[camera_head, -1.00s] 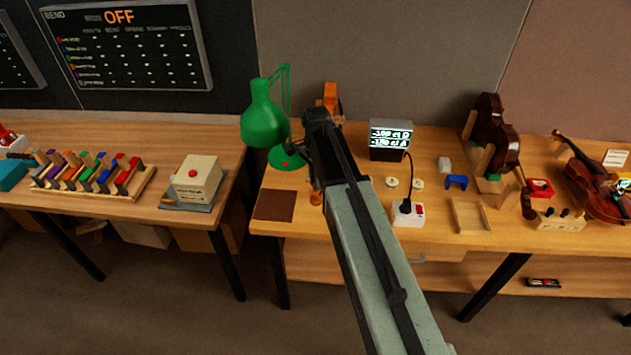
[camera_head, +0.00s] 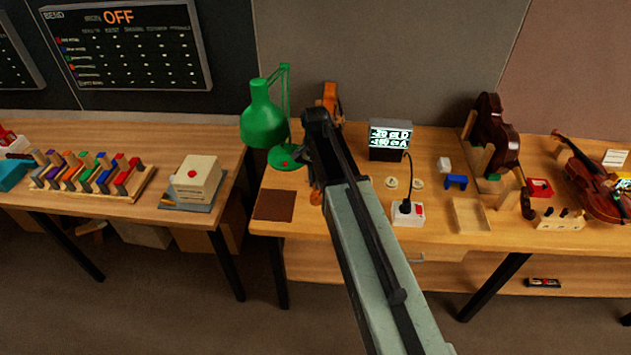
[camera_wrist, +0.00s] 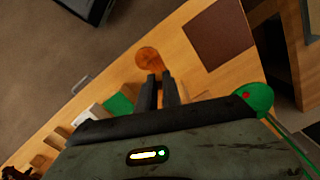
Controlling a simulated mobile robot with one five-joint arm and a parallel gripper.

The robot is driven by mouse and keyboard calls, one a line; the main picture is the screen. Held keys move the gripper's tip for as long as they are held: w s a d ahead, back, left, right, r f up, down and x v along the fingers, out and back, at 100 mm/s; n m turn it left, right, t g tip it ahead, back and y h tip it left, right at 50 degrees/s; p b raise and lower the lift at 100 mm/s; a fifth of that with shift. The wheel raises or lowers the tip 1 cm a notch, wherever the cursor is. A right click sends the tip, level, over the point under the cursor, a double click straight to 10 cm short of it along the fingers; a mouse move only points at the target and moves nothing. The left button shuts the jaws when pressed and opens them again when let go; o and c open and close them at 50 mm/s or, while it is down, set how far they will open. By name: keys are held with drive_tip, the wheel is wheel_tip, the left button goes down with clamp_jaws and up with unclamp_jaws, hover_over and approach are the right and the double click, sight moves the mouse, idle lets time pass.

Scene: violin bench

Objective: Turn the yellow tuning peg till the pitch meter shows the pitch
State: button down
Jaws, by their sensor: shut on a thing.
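An orange violin (camera_head: 330,94) stands behind my arm on the right bench, mostly hidden; its orange end (camera_wrist: 149,60) shows just beyond my fingertips in the wrist view. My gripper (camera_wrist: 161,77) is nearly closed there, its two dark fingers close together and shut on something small. The yellow tuning peg itself cannot be made out; it is hidden at the fingers. The pitch meter (camera_head: 390,140) is lit with two lines, the upper ending in D and the lower in A; the upper seems to read about -20 ct, the lower about -160 ct, both blurred.
A green lamp (camera_head: 264,122) stands close left of my arm, with a brown mat (camera_head: 274,205) in front. A white socket box (camera_head: 408,212), a wooden tray (camera_head: 470,216) and a dark violin (camera_head: 494,135) are to the right.

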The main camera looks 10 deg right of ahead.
drive_tip(key=c, duration=1.8)
unclamp_jaws()
wheel_tip(320, 180, up, 8)
drive_tip(key=p, duration=0.8)
drive_tip(key=shift+f, duration=0.1)
